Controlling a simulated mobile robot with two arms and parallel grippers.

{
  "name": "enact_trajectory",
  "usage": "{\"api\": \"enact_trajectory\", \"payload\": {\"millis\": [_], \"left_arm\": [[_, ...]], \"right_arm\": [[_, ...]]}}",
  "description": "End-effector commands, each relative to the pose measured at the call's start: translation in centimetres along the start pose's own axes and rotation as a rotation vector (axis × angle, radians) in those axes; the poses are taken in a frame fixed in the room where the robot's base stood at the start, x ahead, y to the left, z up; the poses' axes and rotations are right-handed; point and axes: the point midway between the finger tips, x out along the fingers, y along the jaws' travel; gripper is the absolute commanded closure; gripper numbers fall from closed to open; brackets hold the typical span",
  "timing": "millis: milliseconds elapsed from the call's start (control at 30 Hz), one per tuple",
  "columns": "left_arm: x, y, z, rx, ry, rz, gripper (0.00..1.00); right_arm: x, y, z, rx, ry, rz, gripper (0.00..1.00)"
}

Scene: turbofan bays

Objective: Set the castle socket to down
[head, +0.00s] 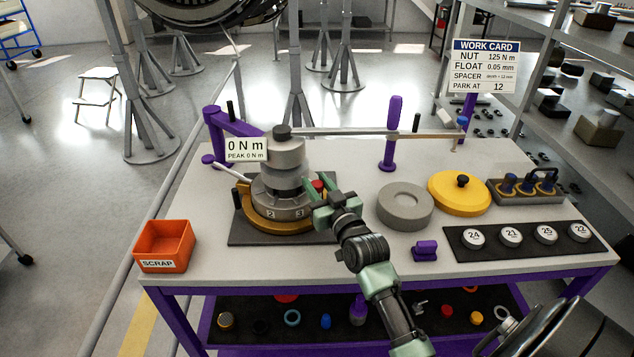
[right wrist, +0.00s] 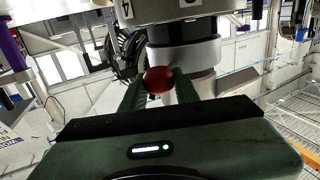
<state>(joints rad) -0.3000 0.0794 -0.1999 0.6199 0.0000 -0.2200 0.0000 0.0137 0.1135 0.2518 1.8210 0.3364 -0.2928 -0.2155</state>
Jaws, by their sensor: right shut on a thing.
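The castle socket (head: 283,152) appears to be the grey cylindrical head with a black knob on top, above the numbered grey hub (head: 284,210) with a yellow rim on a dark base plate. It also shows as a grey cylinder in the right wrist view (right wrist: 185,55). Whether it is raised or seated on the hub is hard to tell. My right gripper (head: 321,191) is beside the hub on its right, shut on a red ball knob (right wrist: 158,80). The knob sits between the fingertips, close against the grey cylinder. My left gripper is out of view.
A readout (head: 246,149) shows 0 N m. An orange scrap bin (head: 165,245) stands at the front left. A grey ring (head: 405,206), a yellow disc (head: 458,194) and a black tray of numbered white discs (head: 490,256) lie to the right.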

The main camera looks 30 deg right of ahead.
Motion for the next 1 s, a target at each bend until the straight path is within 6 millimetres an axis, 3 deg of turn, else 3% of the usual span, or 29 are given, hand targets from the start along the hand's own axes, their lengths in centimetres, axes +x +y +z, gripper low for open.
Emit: {"api": "enact_trajectory", "payload": {"millis": [33,100,367,400,467,800,1000], "left_arm": [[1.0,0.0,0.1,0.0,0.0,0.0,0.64],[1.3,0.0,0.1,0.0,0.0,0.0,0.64],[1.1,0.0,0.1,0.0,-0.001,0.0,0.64],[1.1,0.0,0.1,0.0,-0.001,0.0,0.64],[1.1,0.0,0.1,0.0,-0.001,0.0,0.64],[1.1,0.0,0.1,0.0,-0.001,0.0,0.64],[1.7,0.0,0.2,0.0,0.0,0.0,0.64]], "right_arm": [[-0.1,0.0,1.8,0.0,-0.008,-0.001,1.0],[0.0,0.0,2.4,0.0,-0.007,-0.001,1.0],[-0.1,-0.1,2.5,0.0,-0.013,-0.002,1.0],[-0.1,-0.1,2.5,0.0,-0.013,-0.002,0.61],[-0.1,-0.1,2.5,0.0,-0.012,-0.002,0.48],[-0.3,-0.1,2.2,0.0,-0.007,-0.001,0.48],[-3.0,-0.1,2.5,0.0,-0.009,-0.001,0.48]]}}
